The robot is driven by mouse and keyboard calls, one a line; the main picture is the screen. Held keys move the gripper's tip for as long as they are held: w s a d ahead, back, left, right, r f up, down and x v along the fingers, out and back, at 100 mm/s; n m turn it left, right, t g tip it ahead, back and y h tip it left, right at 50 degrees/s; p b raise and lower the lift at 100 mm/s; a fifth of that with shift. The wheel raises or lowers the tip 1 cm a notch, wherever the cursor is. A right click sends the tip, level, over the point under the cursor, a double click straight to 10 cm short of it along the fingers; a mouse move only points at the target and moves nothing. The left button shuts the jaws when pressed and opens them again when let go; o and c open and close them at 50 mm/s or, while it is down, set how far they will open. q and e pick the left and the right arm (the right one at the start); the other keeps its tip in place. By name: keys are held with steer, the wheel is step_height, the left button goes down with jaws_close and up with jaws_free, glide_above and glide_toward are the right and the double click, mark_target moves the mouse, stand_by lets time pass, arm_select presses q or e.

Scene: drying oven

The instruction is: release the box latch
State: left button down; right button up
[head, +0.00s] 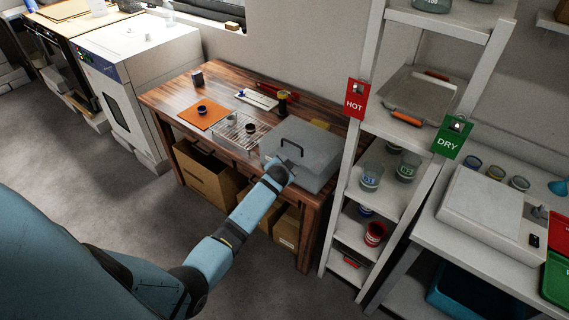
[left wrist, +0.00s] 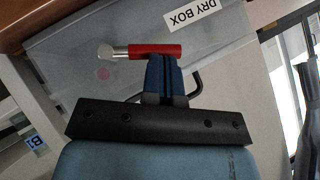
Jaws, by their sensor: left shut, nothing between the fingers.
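The dry box (head: 312,140) is a grey box with a lid and a dark handle (head: 292,147), standing at the right end of the wooden table. In the left wrist view its grey face (left wrist: 235,45) carries a white "DRY BOX" label (left wrist: 190,14). The latch (left wrist: 155,51) shows there as a red bar with a metal end on its left. My left gripper (left wrist: 163,60) is shut and empty, its blue fingertips right at the red bar; I cannot tell whether they touch it. In the head view my left gripper (head: 280,172) is at the box's front. My right gripper is not in view.
The wooden table (head: 165,97) also holds an orange mat (head: 199,117) and a wire rack (head: 238,125). A white shelf (head: 345,205) with glassware and a red "HOT" sign (head: 356,101) stands close on the box's right. Cardboard boxes (head: 205,178) sit under the table.

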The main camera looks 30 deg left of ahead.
arm_select(q)
steer(key=shift+w+a+f+n+h+p, duration=0.15)
steer(key=shift+a+f+n+h+p, duration=0.2)
steer(key=shift+a+f, duration=0.4)
steer(key=shift+a, duration=0.05)
stand_by(0.4)
steer(key=s+r+p, duration=0.3)
steer(key=s+r, duration=0.4)
steer(key=r, duration=0.4)
steer(key=shift+a, duration=0.25)
steer(key=shift+s, duration=0.1)
